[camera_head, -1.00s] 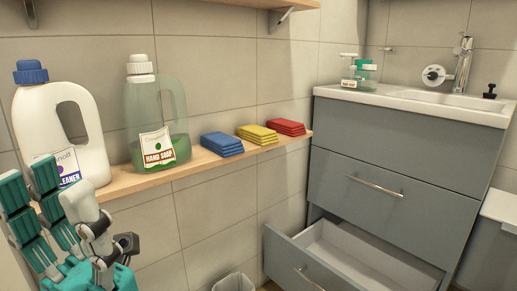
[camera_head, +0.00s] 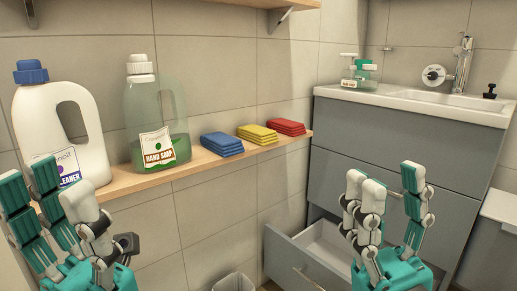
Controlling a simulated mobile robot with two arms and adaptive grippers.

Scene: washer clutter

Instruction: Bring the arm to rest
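My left gripper (camera_head: 68,210) is at the lower left, in front of the shelf's left end and the white cleaner bottle. Its teal and grey fingers point up and stand apart, with nothing between them. My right gripper (camera_head: 388,195) is at the lower right, in front of the grey cabinet. Its fingers also point up, spread and empty. It hides part of the open drawer and the cabinet front.
A wooden shelf (camera_head: 112,190) carries a white cleaner bottle (camera_head: 85,118), a green hand soap bottle (camera_head: 153,120), and blue (camera_head: 221,144), yellow (camera_head: 257,134) and red (camera_head: 287,127) cloth stacks. The lower drawer (camera_head: 290,262) stands open. A bin (camera_head: 234,283) is below.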

